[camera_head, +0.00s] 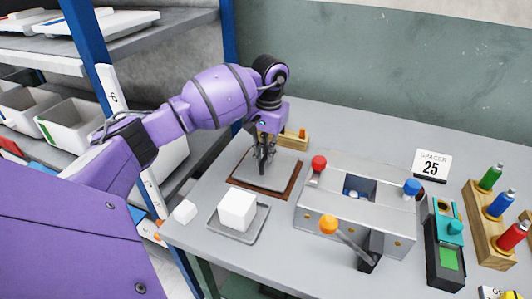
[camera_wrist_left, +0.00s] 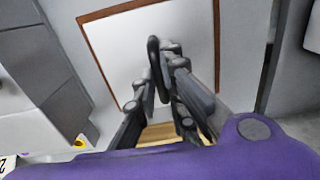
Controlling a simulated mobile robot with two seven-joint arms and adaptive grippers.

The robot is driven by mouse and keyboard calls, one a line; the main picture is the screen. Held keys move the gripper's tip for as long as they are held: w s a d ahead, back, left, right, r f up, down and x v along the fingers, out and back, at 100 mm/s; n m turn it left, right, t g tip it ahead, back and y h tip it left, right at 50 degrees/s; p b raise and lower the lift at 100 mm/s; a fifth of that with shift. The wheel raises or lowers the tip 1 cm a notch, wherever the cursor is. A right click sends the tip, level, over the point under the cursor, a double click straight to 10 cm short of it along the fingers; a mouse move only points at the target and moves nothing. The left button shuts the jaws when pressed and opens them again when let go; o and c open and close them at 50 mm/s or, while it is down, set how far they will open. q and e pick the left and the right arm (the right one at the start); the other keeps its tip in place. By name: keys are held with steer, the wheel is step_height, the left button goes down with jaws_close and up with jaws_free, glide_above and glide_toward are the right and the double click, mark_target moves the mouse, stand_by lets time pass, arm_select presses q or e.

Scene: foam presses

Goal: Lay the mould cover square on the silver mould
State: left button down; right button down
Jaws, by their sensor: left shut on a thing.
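The mould cover, a flat pale grey plate (camera_head: 283,178) with a dark loop handle, is over a brown-edged board (camera_head: 290,190) left of the silver mould. It also fills the upper middle of the left wrist view (camera_wrist_left: 120,45), with its loop handle (camera_wrist_left: 153,60) between the fingers. My left gripper (camera_head: 263,163) is shut on that handle from above. I cannot tell whether the plate rests on the board or is just above it. The silver mould (camera_head: 330,205) is a grey block with a square opening holding something blue and white. My right gripper is not in view.
A white cube (camera_head: 238,209) sits on a grey tray (camera_head: 216,226) in front, with a smaller white block (camera_head: 185,212) beside it. The mould carries a red knob (camera_head: 319,163), a blue knob (camera_head: 412,187) and an orange-tipped lever (camera_head: 329,224). A bottle rack (camera_head: 479,228) stands right.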

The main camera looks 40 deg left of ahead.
arm_select(q)
steer(key=shift+f, duration=0.4)
steer(key=c, duration=1.8)
jaws_free()
steer(key=shift+r, duration=0.1)
